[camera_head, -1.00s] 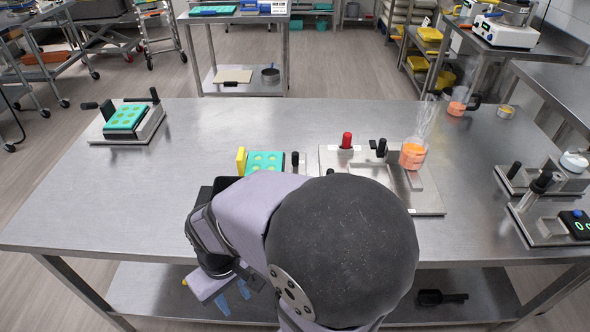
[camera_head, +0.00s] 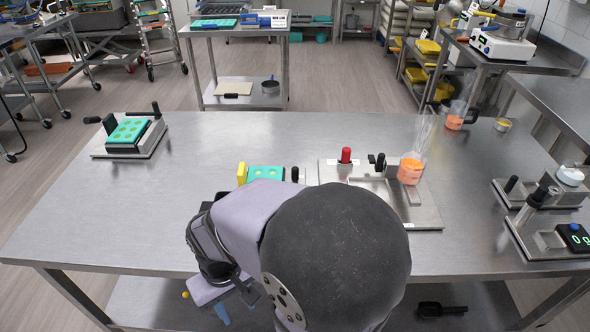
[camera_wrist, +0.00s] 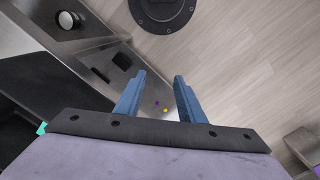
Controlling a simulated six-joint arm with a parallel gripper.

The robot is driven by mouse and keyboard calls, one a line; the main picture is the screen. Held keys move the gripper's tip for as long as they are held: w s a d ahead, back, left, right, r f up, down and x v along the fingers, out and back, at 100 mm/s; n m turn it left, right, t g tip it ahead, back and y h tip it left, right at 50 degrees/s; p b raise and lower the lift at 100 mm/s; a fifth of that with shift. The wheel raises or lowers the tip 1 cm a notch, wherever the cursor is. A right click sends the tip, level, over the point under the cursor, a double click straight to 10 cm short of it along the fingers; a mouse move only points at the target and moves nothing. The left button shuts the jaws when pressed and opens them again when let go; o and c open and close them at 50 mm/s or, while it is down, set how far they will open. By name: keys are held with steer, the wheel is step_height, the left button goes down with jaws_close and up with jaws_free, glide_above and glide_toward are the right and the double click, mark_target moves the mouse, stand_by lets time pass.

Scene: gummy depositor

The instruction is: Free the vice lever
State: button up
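A metal base plate (camera_head: 152,140) at the table's left carries a teal mould (camera_head: 128,131) in a dark holder, with a black lever handle (camera_head: 156,109) and another black grip (camera_head: 93,120). A second teal mould (camera_head: 265,173) lies mid-table, with a yellow block (camera_head: 242,173) on its left and a black knob (camera_head: 295,174) on its right; my arm hides its near side. I cannot tell which fixture is the vice. My gripper (camera_wrist: 158,88) is open and empty, its blue fingers apart. It points downward off the table's front edge, away from both fixtures.
A metal fixture (camera_head: 425,213) with a red knob (camera_head: 346,155) and a beaker of orange liquid (camera_head: 411,170) stands right of my arm. A scale (camera_head: 560,239) is at the right edge. The table's left half is mostly clear. A black scoop (camera_head: 441,310) lies on the lower shelf.

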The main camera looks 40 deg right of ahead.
steer(key=d+r+m+g+p, duration=0.1)
steer(key=d+r+m+p, duration=0.3)
steer(key=r+m+p, duration=0.5)
step_height(320, 180, up, 2)
steer(key=m+t+h+b, duration=0.1)
steer(key=m+h+b, duration=0.1)
steer(key=m+h, duration=0.4)
glide_above(295, 168)
steer(key=a, duration=0.3)
steer(key=m+y, duration=0.1)
steer(key=shift+y, duration=0.3)
steer(key=shift+d+p+x, duration=0.2)
steer(key=shift+p+x, duration=1.45)
steer(key=shift+x, duration=1.9)
steer(key=shift+r, duration=0.1)
jaws_close()
